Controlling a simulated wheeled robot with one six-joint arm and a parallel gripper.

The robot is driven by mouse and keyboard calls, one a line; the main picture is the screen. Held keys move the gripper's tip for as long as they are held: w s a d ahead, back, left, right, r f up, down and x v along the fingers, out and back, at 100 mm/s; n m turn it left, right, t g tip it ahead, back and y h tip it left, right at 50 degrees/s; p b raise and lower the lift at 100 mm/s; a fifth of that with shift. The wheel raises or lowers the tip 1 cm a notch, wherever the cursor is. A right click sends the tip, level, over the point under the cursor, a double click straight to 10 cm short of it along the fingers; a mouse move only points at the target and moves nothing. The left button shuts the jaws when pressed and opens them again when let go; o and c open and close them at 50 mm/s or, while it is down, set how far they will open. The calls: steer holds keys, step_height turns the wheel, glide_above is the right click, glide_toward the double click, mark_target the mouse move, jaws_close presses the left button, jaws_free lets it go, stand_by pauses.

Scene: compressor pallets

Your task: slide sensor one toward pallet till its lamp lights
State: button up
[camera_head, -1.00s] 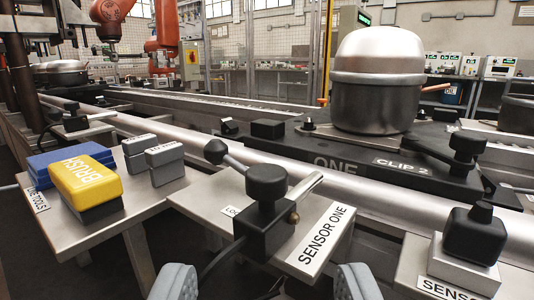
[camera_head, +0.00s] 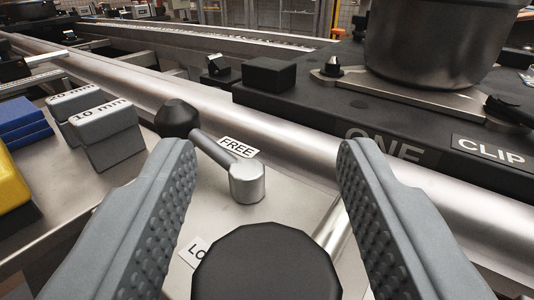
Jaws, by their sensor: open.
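Sensor one's black round knob (camera_head: 266,264) is at the bottom centre, low between the fingers of my gripper (camera_head: 262,165). The gripper is open, one finger on each side, with no contact that I can make out. Beyond the knob, a lock lever with a metal hub (camera_head: 247,184) and a black ball end (camera_head: 177,118) points up and left, its arm beside the FREE label (camera_head: 237,147). Another label, partly hidden, starts with "LO". The pallet (camera_head: 310,106), marked ONE, lies beyond the rail. Sensor one's body and lamp are hidden or out of frame.
Grey blocks (camera_head: 104,140), one marked 10 mm, stand on the tool table at left, near a blue block (camera_head: 22,124) and a yellow brush block (camera_head: 10,188). A silver rail (camera_head: 292,143) runs between the sensor plate and the pallet. A metal compressor (camera_head: 432,45) stands on the pallet.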

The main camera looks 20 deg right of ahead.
jaws_close()
steer(key=shift+w+d, duration=0.3)
steer(key=shift+d, duration=0.1)
jaws_free()
steer(key=shift+s, duration=0.1)
steer(key=v, duration=1.7)
steer(key=shift+s, duration=0.15)
steer(key=shift+r, duration=0.1)
